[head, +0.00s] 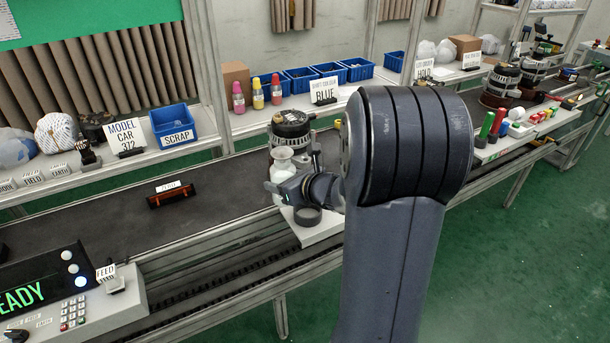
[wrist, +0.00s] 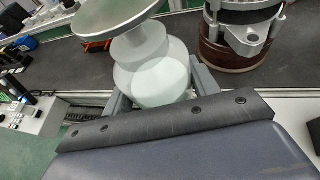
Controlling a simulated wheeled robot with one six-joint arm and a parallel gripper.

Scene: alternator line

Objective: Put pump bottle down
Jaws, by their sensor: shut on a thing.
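The pump bottle (head: 282,168) is white and stands upright in the head view, near the front side of the dark belt, left of my arm. In the wrist view the white bottle (wrist: 155,78) has a wide grey dish-like top (wrist: 112,14). My gripper (wrist: 160,92) is shut on the bottle, with one grey finger on each side of it. In the head view my gripper (head: 285,188) is partly hidden by the wrist. I cannot tell whether the bottle's base touches a surface.
An alternator (head: 291,130) stands on the belt (head: 100,225) just behind the bottle. A dark ring (head: 307,216) sits on a white plate (head: 322,231) at the belt's front edge. A red-brown part with a label (head: 170,194) lies to the left. The belt between is clear.

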